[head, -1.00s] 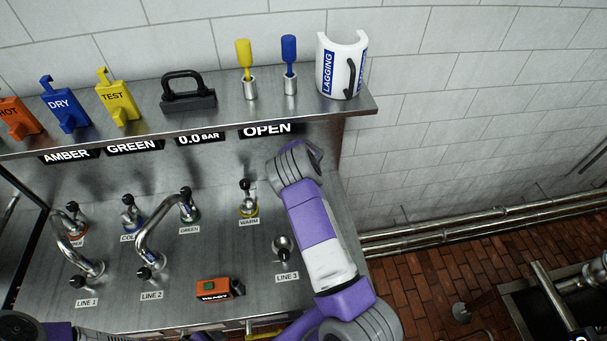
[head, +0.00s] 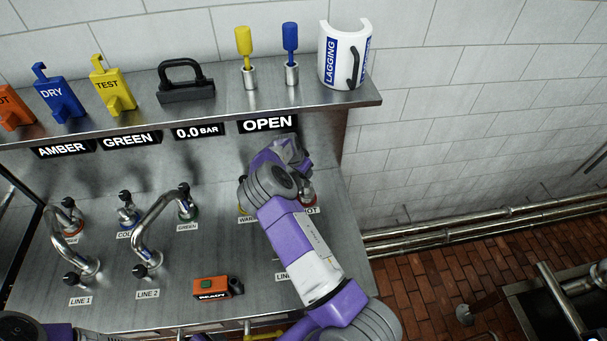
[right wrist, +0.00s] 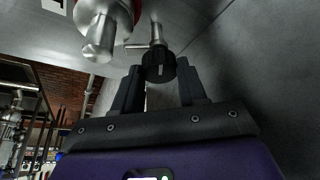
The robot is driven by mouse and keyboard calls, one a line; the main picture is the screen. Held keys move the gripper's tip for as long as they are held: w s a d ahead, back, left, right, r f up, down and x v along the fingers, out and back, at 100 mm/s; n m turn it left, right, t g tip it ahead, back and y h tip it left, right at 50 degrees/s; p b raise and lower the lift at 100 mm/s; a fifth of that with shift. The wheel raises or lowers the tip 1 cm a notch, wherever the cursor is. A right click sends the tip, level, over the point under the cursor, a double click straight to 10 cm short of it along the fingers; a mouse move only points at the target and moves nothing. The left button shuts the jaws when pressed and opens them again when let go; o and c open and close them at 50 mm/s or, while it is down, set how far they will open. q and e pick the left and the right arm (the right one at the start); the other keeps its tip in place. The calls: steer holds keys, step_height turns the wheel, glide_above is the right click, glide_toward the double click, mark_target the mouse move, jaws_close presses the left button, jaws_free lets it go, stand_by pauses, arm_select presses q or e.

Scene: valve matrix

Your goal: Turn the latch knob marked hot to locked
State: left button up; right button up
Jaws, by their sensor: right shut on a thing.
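The latch knob marked hot stands at the right end of the port row on the steel panel. In the head view its label (head: 312,211) and red-ringed port (head: 309,199) show partly beside my right gripper (head: 301,166), which hides the knob. In the right wrist view the black knob (right wrist: 158,62) on a thin metal stem sits between the fingertips of my right gripper (right wrist: 158,72), which is shut on it. The hot port's steel spout with red ring (right wrist: 103,25) is just left of the knob. My left gripper is out of view.
Connected hoses (head: 152,222) join ports on the left. An orange box marked ready (head: 211,288) stands at the front. The shelf above bears tags, a black handle (head: 186,82) and white lagging (head: 344,55). My forearm covers part of line 3.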

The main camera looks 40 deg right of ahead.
steer(key=m+g+b, duration=0.1)
steer(key=m+b, duration=0.2)
steer(key=shift+w+f, duration=0.1)
steer(key=shift+w, duration=0.05)
steer(key=shift+m+g+b, duration=0.6)
steer(key=shift+m+b, duration=0.15)
steer(key=shift+m, duration=0.55)
steer(key=o, duration=1.1)
steer(key=shift+c, duration=0.2)
steer(key=shift+w+a+r, duration=0.1)
steer(key=shift+a+r, duration=0.1)
steer(key=shift+r, duration=0.45)
steer(key=w+a+r, duration=0.1)
steer(key=w+a, duration=0.1)
steer(key=a, duration=0.4)
steer(key=w+a+r, duration=0.2)
steer(key=a, duration=0.5)
steer(key=shift+r+b, duration=0.3)
steer(key=shift+b, duration=0.1)
